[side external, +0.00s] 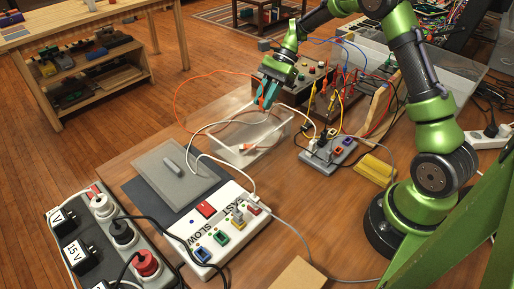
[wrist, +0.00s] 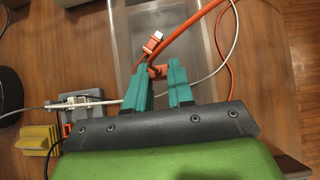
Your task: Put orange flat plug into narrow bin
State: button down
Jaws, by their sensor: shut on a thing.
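My gripper (side external: 266,96) has teal fingers and is held above a clear, open-topped narrow bin (side external: 222,150). In the wrist view my gripper (wrist: 161,72) is shut on an orange plug (wrist: 158,71), which shows between the fingertips, partly hidden by them. An orange cable (wrist: 190,27) runs up and right from near the fingertips. An orange piece with a white end (wrist: 153,41) shows just beyond the fingertips, over or in the bin. The side view shows a small orange and white thing (side external: 246,148) in the bin; I cannot tell whether these are the same piece.
A grey socket block (side external: 328,153) and a yellow block (side external: 374,170) stand right of the bin. A panel with sockets and cables (side external: 318,92) is behind it. A grey pad (side external: 176,172) and a white switch board (side external: 215,222) lie in front. A white cable crosses the bin area.

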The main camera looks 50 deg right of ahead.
jog(key=c, duration=0.9)
grip_release()
jog(key=v, duration=1.7)
